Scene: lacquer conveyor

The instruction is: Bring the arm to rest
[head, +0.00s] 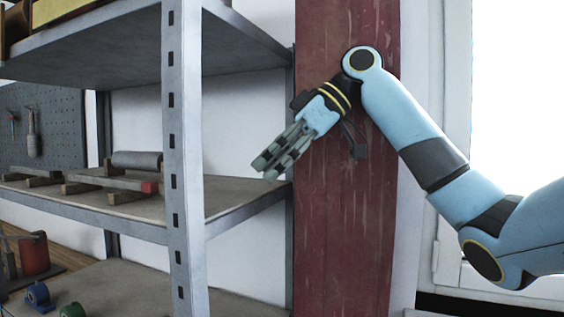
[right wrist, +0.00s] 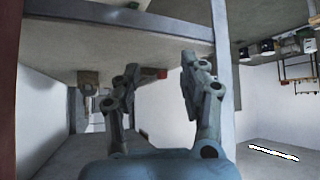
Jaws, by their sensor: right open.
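My right arm (head: 405,120) is light blue with dark bands and comes in from the right in the head view. Its elbow is raised and the forearm folds back down to the left. My right gripper (head: 268,168) is open and empty, in front of the reddish wooden panel and beside the shelf unit. In the right wrist view my right gripper (right wrist: 160,80) has its two grey fingers spread apart with nothing between them. My left gripper does not show.
A grey metal shelf (head: 236,205) stands on the left, its upright post (head: 184,150) left of the gripper. A grey roller (head: 137,160) and a red-ended bar (head: 110,182) lie on the middle shelf. A bright window (head: 515,90) is at the right.

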